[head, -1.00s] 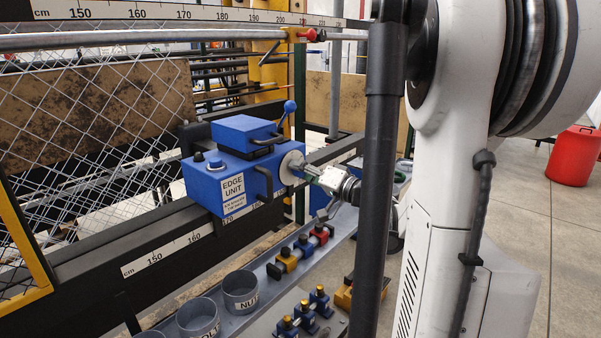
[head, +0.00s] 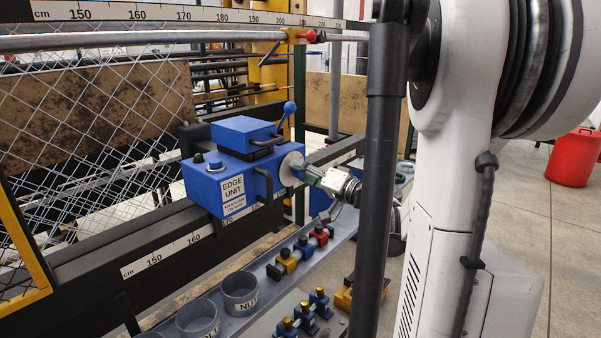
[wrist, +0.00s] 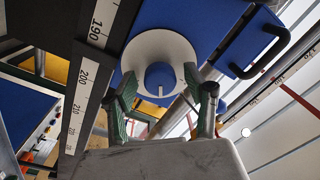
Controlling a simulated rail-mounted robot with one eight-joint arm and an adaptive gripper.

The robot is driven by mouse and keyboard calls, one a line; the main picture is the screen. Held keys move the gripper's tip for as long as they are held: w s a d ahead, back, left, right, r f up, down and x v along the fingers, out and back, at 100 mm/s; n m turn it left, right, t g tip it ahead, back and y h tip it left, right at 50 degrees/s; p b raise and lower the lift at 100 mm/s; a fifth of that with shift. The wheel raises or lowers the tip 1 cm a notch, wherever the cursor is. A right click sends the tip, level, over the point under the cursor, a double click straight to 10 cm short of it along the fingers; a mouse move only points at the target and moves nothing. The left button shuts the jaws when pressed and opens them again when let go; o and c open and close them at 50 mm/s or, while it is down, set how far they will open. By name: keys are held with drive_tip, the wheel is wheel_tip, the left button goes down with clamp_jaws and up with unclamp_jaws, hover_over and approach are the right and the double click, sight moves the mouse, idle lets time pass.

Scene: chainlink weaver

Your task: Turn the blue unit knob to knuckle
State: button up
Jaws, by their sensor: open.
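The blue edge unit (head: 222,190) sits on the black rail, with a white round dial plate (head: 287,166) on its right face. In the wrist view the blue knob (wrist: 158,75) sits at the middle of the white dial plate (wrist: 139,51), with a small white mark at its lower edge. My gripper (wrist: 165,92) is open, its green-padded fingers on the left and right of the knob, with gaps visible. In the head view my gripper (head: 303,172) is at the dial plate and hides the knob. The dial's lettering cannot be read.
A black handle (head: 263,184) and a lever with a blue ball (head: 290,107) stick out from the unit. Grey cups (head: 240,292) and small coloured clamps (head: 286,260) stand below. Chain-link mesh (head: 90,120) is at the left.

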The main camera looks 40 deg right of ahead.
drive_tip(key=s+d, duration=0.1)
drive_tip(key=s, duration=1)
drive_tip(key=shift+s+d+f, duration=0.15)
drive_tip(key=shift+d+f, duration=0.05)
drive_tip(key=shift+d, duration=0.05)
